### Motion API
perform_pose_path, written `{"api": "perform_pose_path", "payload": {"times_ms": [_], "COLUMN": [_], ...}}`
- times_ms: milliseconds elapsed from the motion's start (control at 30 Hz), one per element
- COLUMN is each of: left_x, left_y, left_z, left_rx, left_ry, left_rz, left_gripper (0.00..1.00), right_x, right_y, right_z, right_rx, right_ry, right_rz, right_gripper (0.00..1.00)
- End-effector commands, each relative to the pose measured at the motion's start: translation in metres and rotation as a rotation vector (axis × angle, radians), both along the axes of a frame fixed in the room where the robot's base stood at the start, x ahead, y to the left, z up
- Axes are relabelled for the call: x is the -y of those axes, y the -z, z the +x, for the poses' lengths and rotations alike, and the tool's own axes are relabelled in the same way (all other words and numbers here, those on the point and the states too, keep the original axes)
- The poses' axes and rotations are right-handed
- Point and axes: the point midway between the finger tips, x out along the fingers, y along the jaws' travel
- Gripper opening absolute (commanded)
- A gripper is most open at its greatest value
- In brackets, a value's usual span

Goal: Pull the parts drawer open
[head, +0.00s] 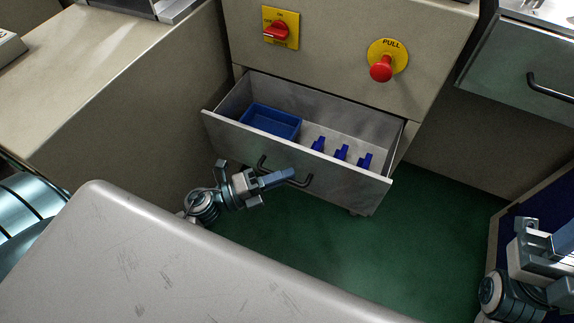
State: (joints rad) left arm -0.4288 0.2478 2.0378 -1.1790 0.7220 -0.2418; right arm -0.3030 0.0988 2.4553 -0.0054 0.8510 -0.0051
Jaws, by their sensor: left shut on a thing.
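The parts drawer (345,178) stands pulled out from the cabinet, so its inside shows. A blue tray (271,122) lies in its left part, and several small blue parts (342,152) stand to the right of it. A dark bar handle (302,181) is on the drawer front. My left gripper (281,178) is at the handle and shut on it; its fingers cover part of the bar. My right gripper (550,240) is at the right edge, far from the drawer, and its fingertips do not show clearly.
Above the drawer are a red rotary switch (277,30) and a red pull knob (381,70) on yellow plates. A pale, scratched surface (150,260) fills the lower left foreground. Another drawer (510,70) is at the upper right. Green floor (430,230) is open below the drawer.

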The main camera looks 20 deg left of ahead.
Motion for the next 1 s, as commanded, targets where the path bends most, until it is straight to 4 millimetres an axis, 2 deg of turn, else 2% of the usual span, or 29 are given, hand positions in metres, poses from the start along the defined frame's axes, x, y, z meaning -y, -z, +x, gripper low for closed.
{"api": "perform_pose_path", "payload": {"times_ms": [333,367,400,767,1000], "left_x": [0.0,0.0,0.0,-0.003,-0.026], "left_y": [0.0,0.0,0.0,0.001,0.007], "left_z": [-0.001,-0.001,-0.001,-0.003,-0.025], "left_rx": [0.0,0.0,0.0,-0.001,-0.005], "left_ry": [-0.001,-0.001,-0.001,0.001,0.003], "left_rz": [0.0,0.0,0.0,0.002,0.004], "left_gripper": [0.0,0.15,0.2,0.2,0.2], "right_x": [0.0,0.0,0.0,0.0,0.0], "right_y": [-0.003,-0.003,-0.004,-0.004,-0.002], "right_z": [-0.002,-0.002,-0.002,-0.003,-0.002], "right_rx": [0.009,0.01,0.01,0.011,0.011], "right_ry": [0.001,0.001,0.001,0.0,0.002], "right_rz": [0.004,0.004,0.004,0.004,0.005], "right_gripper": [0.36,0.36,0.36,0.36,0.36]}}
